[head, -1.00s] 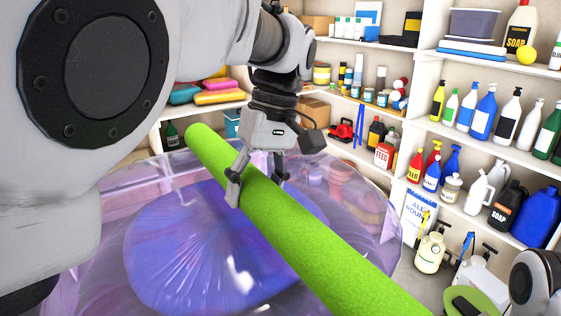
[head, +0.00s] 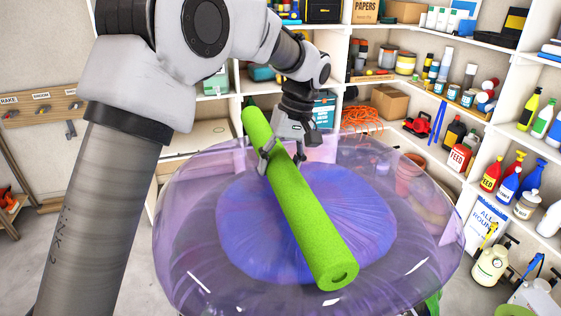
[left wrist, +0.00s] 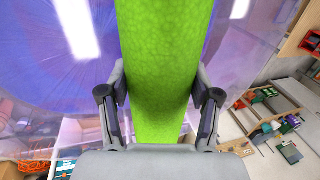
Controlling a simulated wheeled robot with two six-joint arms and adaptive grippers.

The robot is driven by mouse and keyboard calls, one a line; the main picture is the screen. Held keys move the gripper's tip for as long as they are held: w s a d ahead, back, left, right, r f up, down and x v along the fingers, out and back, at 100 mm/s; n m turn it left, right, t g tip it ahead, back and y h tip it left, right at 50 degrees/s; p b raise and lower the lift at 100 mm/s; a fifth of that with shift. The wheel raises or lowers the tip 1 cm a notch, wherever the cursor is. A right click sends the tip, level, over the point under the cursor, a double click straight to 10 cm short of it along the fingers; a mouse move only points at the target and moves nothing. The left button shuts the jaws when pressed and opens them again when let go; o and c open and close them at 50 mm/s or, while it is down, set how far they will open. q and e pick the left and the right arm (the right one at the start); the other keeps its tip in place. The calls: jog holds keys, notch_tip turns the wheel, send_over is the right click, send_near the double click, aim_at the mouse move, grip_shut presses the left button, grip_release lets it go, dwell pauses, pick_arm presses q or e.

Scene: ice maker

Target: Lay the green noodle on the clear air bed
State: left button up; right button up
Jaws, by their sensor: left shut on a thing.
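The green noodle (head: 305,215) is a long foam tube with a hole in its near end. My left gripper (head: 281,158) is shut on it toward its far end. In the left wrist view the noodle (left wrist: 165,70) runs between the two fingers of my left gripper (left wrist: 160,100). The clear air bed (head: 185,245) is a round, see-through purple inflatable with a blue-violet middle. The noodle is over the bed's middle in the head view; I cannot tell whether it touches. My right gripper is not in view.
Shelves with bottles, cans and boxes line the back and right. A cardboard box (head: 391,103) and a red tool (head: 417,124) sit on a back shelf. Spray bottles and jugs stand at the right.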

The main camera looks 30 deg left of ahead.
pick_arm(q)
jog(key=shift+w+d+f, duration=0.1)
jog(key=shift+w+f, duration=0.1)
jog(key=shift+f, duration=0.25)
jog(key=shift+w+f, duration=0.2)
jog(key=shift+f, duration=0.25)
jog(key=shift+w, duration=0.2)
jog(key=o, duration=1.1)
jog(key=shift+o, duration=0.2)
jog(key=shift+s+r, duration=0.1)
jog(key=shift+s, duration=0.3)
jog(key=shift+w+r, duration=0.15)
jog(key=shift+w, duration=0.1)
jog(key=b+v, duration=0.2)
jog(key=v, duration=0.9)
jog(key=shift+r+b, duration=0.3)
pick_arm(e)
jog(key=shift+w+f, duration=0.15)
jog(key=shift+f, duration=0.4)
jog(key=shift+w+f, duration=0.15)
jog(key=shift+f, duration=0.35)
